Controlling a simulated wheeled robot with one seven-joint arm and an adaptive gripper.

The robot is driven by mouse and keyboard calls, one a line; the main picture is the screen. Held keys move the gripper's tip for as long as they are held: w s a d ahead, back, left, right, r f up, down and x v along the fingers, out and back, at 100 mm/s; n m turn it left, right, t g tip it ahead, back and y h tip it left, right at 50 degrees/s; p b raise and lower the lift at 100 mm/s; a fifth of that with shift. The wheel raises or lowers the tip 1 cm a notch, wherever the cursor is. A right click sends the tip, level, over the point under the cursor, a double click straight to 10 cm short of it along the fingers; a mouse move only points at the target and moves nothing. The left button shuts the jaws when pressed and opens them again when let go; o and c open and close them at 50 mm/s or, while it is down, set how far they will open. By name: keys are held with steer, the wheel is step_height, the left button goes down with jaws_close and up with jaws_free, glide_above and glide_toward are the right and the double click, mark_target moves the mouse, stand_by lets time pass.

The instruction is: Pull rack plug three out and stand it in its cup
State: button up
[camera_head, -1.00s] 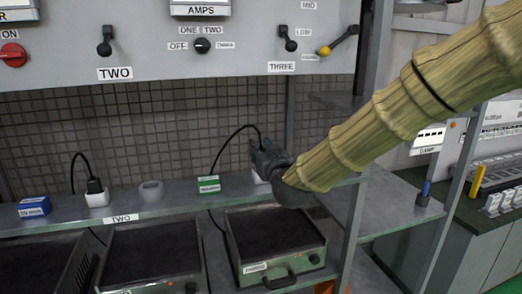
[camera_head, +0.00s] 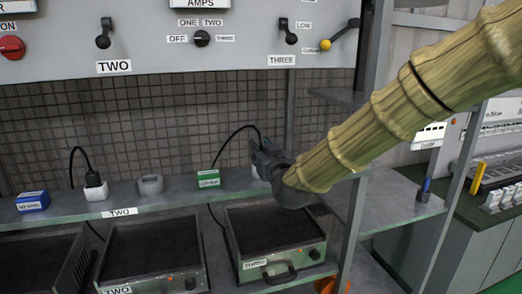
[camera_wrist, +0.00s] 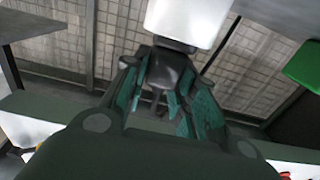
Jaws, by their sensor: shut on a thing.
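My gripper (camera_head: 262,157) is at the shelf behind the heater labelled three, shut on a dark plug. In the wrist view, the plug (camera_wrist: 173,68) sits between the teal-padded fingers (camera_wrist: 170,97), against or very near a white socket block (camera_wrist: 187,18). I cannot tell whether its pins are in the block. In the head view, a black cord (camera_head: 229,139) loops up to the gripper, and the hand hides most of the plug and the socket block (camera_head: 256,172). A grey round cup (camera_head: 150,186) stands on the shelf to the left, beyond a green box (camera_head: 208,179).
Another plug (camera_head: 92,180) stands in a white socket at the left, beside a blue box (camera_head: 32,201). The heaters (camera_head: 274,246) sit below the shelf. A grey post (camera_head: 349,215) stands close right of my gripper. The switch panel (camera_head: 160,40) hangs above.

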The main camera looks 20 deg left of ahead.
steer(key=shift+f+b, duration=0.4)
steer(key=shift+f, duration=0.2)
steer(key=o, duration=1.1)
steer(key=v, duration=1.2)
